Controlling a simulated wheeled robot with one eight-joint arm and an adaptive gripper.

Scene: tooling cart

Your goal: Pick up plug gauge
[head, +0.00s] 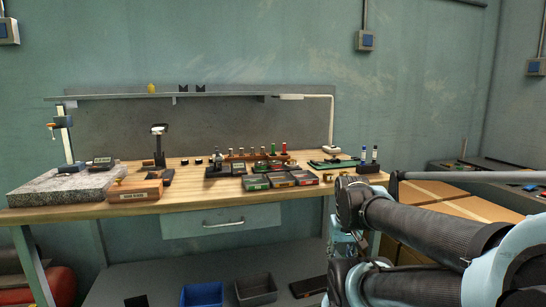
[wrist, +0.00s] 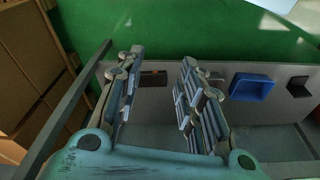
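I cannot single out the plug gauge with certainty. Several small upright pieces stand in a wooden rack (head: 256,157) at the middle of the bench in the head view, among them a green-topped one (head: 273,149) and a red-topped one (head: 284,148). Two blue-and-white upright pieces (head: 375,154) stand on a dark block at the bench's right end. My gripper (wrist: 160,75) is open and empty in the wrist view, its two fingers wide apart. It is away from the bench top, facing the lower shelf. None of the upright pieces show in the wrist view.
The wooden bench (head: 200,194) carries a granite plate (head: 62,188), a wooden box (head: 134,191) and flat dark cases (head: 280,179). A raised shelf (head: 215,96) runs behind. Blue (head: 201,295) and grey (head: 256,290) bins lie below. Cardboard boxes (head: 425,190) stand right.

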